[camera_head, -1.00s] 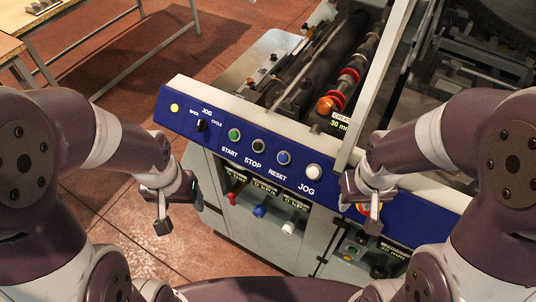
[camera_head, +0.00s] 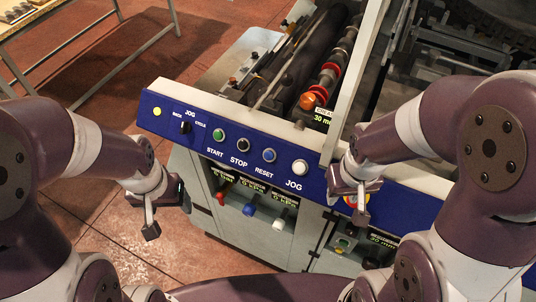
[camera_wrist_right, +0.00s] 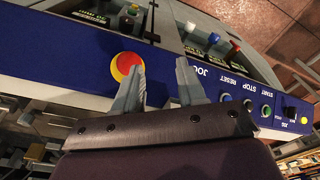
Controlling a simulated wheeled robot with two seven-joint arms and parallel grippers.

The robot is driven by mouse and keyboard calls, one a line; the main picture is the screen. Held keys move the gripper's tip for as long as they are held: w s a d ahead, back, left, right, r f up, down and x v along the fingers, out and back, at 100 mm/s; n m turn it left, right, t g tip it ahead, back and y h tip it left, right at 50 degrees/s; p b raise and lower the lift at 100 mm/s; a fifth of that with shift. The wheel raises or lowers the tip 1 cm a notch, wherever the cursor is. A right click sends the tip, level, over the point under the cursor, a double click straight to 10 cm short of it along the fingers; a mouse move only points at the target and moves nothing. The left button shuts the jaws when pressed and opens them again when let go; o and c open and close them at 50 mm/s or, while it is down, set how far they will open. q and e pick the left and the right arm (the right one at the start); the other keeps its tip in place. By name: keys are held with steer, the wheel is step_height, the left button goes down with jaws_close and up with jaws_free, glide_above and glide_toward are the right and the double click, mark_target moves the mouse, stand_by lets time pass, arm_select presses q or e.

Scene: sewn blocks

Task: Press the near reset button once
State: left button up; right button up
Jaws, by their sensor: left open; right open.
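The blue reset button (camera_head: 269,155) sits on the machine's slanted blue control panel (camera_head: 390,192), above the RESET label, between the dark stop button (camera_head: 243,144) and the white JOG button (camera_head: 300,167). In the right wrist view the reset button (camera_wrist_right: 225,97) is right of the fingers, with its label upside down. My right gripper (camera_head: 361,219) is open in front of the panel, right of the reset button, near the red emergency button. In its wrist view the gripper (camera_wrist_right: 158,88) is empty. My left gripper (camera_head: 150,230) is open and empty, left of the machine and apart from the panel.
A green start button (camera_head: 218,133) and a black selector knob (camera_head: 186,127) are further left on the panel. The red emergency button (camera_wrist_right: 126,66) with a yellow ring is close to my right fingers. Below are red, blue and white knobs. A table (camera_head: 48,16) stands at the far left.

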jaws_close()
stand_by(1.5)
